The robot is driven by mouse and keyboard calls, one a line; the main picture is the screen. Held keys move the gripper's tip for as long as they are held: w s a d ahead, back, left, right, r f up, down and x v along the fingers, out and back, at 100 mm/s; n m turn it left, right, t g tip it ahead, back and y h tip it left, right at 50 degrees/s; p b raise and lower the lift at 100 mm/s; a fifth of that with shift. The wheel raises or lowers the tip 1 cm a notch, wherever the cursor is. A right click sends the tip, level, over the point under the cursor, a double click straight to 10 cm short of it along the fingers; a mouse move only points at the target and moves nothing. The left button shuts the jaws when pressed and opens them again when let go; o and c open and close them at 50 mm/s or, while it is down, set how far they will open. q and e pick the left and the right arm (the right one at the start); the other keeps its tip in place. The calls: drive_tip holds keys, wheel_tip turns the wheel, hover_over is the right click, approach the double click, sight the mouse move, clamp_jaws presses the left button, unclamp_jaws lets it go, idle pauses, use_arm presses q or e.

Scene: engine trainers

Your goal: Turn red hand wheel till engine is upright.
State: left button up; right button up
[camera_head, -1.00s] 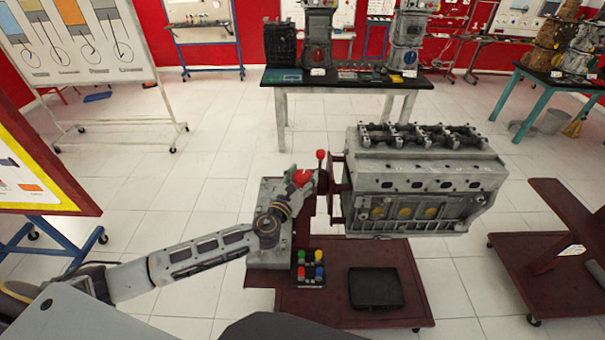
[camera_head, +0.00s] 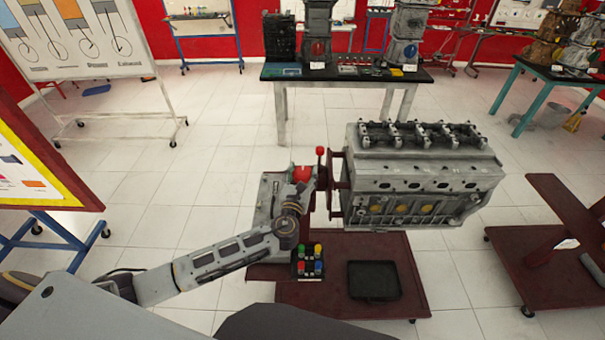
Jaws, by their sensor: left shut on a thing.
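The grey engine block (camera_head: 425,175) is mounted at its left end on a dark red trainer stand (camera_head: 335,188). The row of parts on its top faces up, and it looks close to level. The red hand wheel (camera_head: 303,173) is at the left of the stand, partly hidden by my left gripper. My left gripper (camera_head: 304,187) reaches up from the lower left and is shut at the wheel; its fingertips are small and hard to make out. A lever with a red knob (camera_head: 320,151) stands just right of the wheel. My right gripper is not in view.
The stand's dark red base (camera_head: 340,300) carries a black tray (camera_head: 373,281) and a box of coloured buttons (camera_head: 310,262). Another dark red stand (camera_head: 530,260) is at the right. A black-topped table (camera_head: 345,75) stands behind. White floor lies between.

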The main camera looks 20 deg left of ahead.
use_arm(q)
drive_tip(key=o, duration=1)
drive_tip(key=shift+s+d, duration=0.15)
drive_tip(key=shift+s, duration=1.85)
drive_tip(key=shift+s+d, duration=0.2)
drive_tip(key=shift+s, duration=1.75)
drive_tip(key=shift+s+d, duration=0.15)
drive_tip(key=shift+s, duration=1.85)
